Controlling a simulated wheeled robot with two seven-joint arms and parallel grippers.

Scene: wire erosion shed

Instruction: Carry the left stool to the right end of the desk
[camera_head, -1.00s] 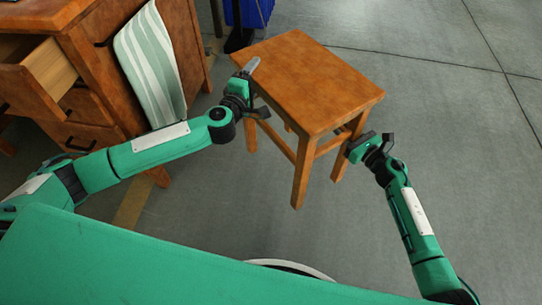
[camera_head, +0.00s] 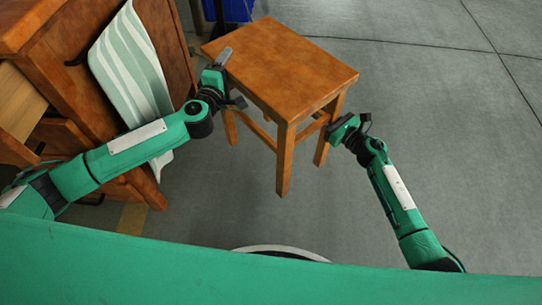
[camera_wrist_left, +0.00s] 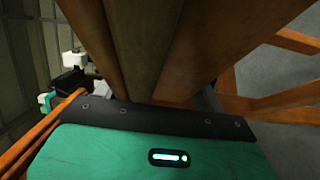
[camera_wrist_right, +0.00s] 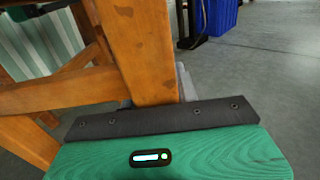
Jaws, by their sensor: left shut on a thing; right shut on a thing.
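The wooden stool (camera_head: 285,68) is orange-brown with a square seat and is held between my two arms, roughly upright. My left gripper (camera_head: 223,62) is shut on the left edge of the seat; in the left wrist view the stool's wood (camera_wrist_left: 150,45) fills the space past the jaw. My right gripper (camera_head: 340,128) is shut on the stool's right side near a leg; the leg (camera_wrist_right: 145,50) rises just past the jaw in the right wrist view. The desk (camera_head: 165,35) stands at the left, with a drawer open. Whether the stool's feet touch the floor is unclear.
A green-and-white striped cloth (camera_head: 130,65) hangs down the desk's side, close to my left arm. A blue object (camera_head: 232,8) stands behind the stool at the top. The grey floor (camera_head: 450,130) on the right is clear.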

